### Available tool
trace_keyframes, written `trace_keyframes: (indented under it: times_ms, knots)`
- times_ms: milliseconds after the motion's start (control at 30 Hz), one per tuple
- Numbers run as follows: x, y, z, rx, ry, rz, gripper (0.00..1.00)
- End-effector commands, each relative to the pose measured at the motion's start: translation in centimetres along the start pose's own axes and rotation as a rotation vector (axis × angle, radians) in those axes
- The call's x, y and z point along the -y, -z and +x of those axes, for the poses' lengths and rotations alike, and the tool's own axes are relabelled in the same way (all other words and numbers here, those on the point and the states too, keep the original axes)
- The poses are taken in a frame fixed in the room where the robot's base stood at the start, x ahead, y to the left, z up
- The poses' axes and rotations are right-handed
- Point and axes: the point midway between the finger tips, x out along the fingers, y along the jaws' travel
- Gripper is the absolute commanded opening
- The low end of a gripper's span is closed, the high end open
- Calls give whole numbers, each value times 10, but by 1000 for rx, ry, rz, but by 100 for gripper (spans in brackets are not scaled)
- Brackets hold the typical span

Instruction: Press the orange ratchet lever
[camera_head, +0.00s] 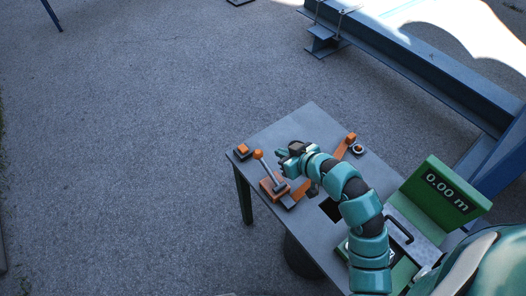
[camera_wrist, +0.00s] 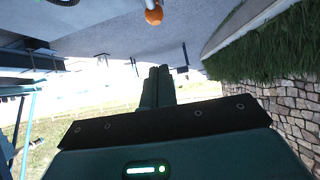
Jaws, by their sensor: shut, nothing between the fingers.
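On the grey table (camera_head: 313,118), a grey lever with an orange ball knob (camera_head: 257,154) rises from an orange base (camera_head: 275,188) and leans left. The knob also shows at the top of the wrist view (camera_wrist: 153,14), beyond the fingertips. A flat orange bar (camera_head: 349,140) slants up to the right behind my arm, its lower end hidden. I cannot tell which of the two is the ratchet lever. My gripper (camera_head: 283,157) is shut and empty, right of the knob and apart from it. Its closed fingers show in the wrist view (camera_wrist: 160,72).
A small orange block (camera_head: 242,149) sits at the table's left corner. A round part with an orange ring (camera_head: 358,149) is near the right edge. A green display (camera_head: 441,192) reads 0.00 m. A dark square opening (camera_head: 331,209) lies beside my arm. Blue steel beams stand behind right.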

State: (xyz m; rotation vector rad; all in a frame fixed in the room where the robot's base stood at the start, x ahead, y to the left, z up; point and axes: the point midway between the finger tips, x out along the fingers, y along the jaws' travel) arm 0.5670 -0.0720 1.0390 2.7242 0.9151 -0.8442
Motion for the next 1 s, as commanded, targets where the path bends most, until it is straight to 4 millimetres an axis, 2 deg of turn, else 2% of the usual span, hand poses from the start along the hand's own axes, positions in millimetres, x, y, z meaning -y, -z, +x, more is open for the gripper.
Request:
trace_keyframes:
  times_ms: [167,367,767,833,1000]
  knots:
    - [0,-1,2,0,0,-1,0]
    - [-1,-3,16,-4,-1,-3,0]
    - [0,-4,53,-2,2,-2,0]
    - [1,1,57,4,3,-1,0]
    - [1,1,79,6,3,0,0]
